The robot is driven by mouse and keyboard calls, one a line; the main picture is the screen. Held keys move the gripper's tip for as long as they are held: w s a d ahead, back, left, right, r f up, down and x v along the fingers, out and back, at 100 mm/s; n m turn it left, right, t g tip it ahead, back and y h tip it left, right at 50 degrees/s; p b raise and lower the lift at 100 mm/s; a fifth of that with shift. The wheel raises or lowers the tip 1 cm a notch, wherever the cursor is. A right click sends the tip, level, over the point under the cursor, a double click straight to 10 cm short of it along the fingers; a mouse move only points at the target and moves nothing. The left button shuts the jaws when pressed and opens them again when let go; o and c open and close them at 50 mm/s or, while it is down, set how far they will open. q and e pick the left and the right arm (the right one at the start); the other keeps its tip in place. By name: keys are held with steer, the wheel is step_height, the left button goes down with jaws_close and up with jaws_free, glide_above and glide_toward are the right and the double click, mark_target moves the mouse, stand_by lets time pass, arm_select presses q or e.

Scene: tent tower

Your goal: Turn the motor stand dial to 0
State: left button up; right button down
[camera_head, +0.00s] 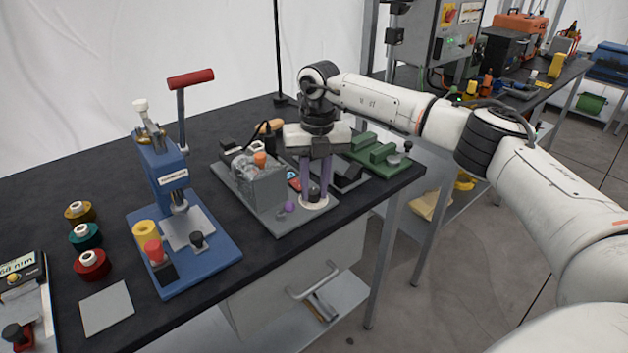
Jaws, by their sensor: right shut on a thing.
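The motor stand (262,217) is a grey plate on the black workbench, with a grey motor block (262,187) on it. A pale round dial plate (314,203) sits at its front right corner. My right gripper (314,196) points straight down over this plate. Its purple fingers are shut on the dial's knob, which they mostly hide. The dial's marks and pointer cannot be read. My left gripper is not in view.
A small purple knob (289,207) sits just left of the gripper. A blue press (172,190) with a red-handled lever stands left. A green fixture (378,152) is close on the right. Coloured spools (85,236) lie far left. The bench's front edge is near.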

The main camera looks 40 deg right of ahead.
steer(key=n+p, duration=0.1)
steer(key=n, duration=0.4)
steer(key=shift+r+n, duration=0.15)
steer(key=shift+n, duration=0.15)
steer(key=n+p, duration=0.1)
steer(key=n, duration=0.2)
steer(key=shift+w+n, duration=0.1)
steer(key=shift+n, duration=0.2)
steer(key=n, duration=0.2)
steer(key=shift+n, duration=0.4)
steer(key=n, duration=0.3)
steer(key=shift+d+n+g, duration=0.1)
steer(key=shift+n+g, duration=0.2)
steer(key=n, duration=0.3)
steer(key=shift+w+n, duration=0.1)
steer(key=shift+n, duration=0.2)
steer(key=n, duration=0.6)
steer(key=shift+n, duration=0.3)
steer(key=shift+h, duration=0.3)
steer(key=c, duration=1.5)
jaws_free()
